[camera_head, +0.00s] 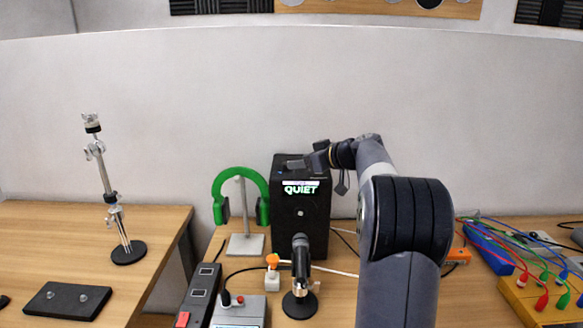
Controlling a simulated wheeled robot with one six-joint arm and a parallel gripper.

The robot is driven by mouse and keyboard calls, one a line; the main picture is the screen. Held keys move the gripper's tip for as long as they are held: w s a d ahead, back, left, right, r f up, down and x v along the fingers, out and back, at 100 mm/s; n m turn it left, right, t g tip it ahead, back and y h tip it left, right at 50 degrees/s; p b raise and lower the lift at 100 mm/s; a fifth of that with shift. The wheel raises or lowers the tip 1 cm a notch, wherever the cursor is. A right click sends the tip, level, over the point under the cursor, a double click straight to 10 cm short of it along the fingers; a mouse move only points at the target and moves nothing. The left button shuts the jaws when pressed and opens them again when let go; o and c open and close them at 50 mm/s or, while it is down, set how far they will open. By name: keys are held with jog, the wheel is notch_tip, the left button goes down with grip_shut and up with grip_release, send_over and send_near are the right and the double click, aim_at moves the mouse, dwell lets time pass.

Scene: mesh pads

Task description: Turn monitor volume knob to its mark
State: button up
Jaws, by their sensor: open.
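A black box-shaped monitor speaker (302,235) stands upright at the back of the desk near the middle, with a lit green "QUIET" sign at its upper front. A small pale round spot (300,213) on its front may be the volume knob; its mark is too small to make out. My gripper (318,160) is open at the monitor's top right edge, above the sign and apart from the pale spot. Its fingertips are small and dark here, and I cannot tell whether they touch the monitor. A microphone (301,265) hides part of the monitor's lower front.
Green headphones (262,210) hang on a stand left of the monitor. A power strip (198,295) and grey box (238,312) lie in front. A yellow box (535,300) with coloured cables is at right. The left table holds a metal stand (128,252) and black plate (66,300).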

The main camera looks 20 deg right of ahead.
jog(key=v, duration=0.4)
jog(key=p+x, duration=0.3)
jog(key=x, duration=0.7)
jog(key=shift+w+a+f, duration=0.15)
jog(key=shift+w, duration=0.2)
jog(key=shift+s+f+b, duration=0.15)
jog(key=shift+b, duration=0.3)
